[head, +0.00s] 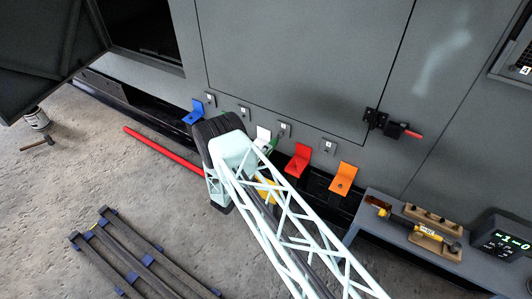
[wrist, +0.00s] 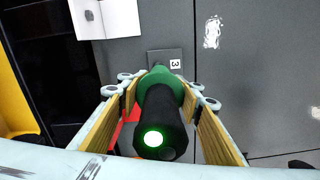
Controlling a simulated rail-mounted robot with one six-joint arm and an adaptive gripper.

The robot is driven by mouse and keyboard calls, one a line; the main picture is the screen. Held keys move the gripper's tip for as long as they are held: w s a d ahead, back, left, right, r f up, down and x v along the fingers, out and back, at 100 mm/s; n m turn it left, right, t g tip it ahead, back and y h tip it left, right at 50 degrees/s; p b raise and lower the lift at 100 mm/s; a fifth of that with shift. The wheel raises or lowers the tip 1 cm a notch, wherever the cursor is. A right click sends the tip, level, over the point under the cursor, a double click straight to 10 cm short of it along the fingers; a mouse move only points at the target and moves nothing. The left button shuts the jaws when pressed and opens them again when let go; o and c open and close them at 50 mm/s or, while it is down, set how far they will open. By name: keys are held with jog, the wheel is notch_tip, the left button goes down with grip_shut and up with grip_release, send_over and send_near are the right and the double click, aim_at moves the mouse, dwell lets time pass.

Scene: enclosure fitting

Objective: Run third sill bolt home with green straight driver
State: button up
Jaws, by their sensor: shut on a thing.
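My gripper (wrist: 165,110) is shut on the green straight driver (wrist: 160,92) in the wrist view, its wood-coloured pads on both sides. The driver's black end, with a lit green spot, faces the camera and its far end points at the enclosure. A small plate marked 3 (wrist: 174,62) shows just beyond the driver. The driver's tip and any bolt there are hidden, so contact cannot be told. In the head view, a small green piece of the driver (head: 271,146) shows beside my arm near the white bracket (head: 262,136); the gripper itself is mostly hidden.
Along the sill stand blue (head: 194,113), red (head: 298,160) and orange (head: 343,179) brackets, close to my arm. A bench (head: 375,237) at right holds a yellow-black tool (head: 425,230) in a cradle. A red bar (head: 160,150) and a dark rack (head: 135,255) lie on the floor.

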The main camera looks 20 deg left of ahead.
jog(key=shift+b+x, duration=0.5)
jog(key=shift+x, duration=0.25)
dwell(1.8)
jog(key=shift+s+r+b, duration=0.1)
jog(key=shift+b, duration=0.2)
dwell(0.8)
jog(key=shift+w+d+r+b, duration=0.1)
jog(key=shift+w+b, duration=0.55)
jog(key=shift+b, duration=0.25)
dwell(3.0)
jog(key=shift+s+d, duration=0.1)
jog(key=shift+s, duration=0.2)
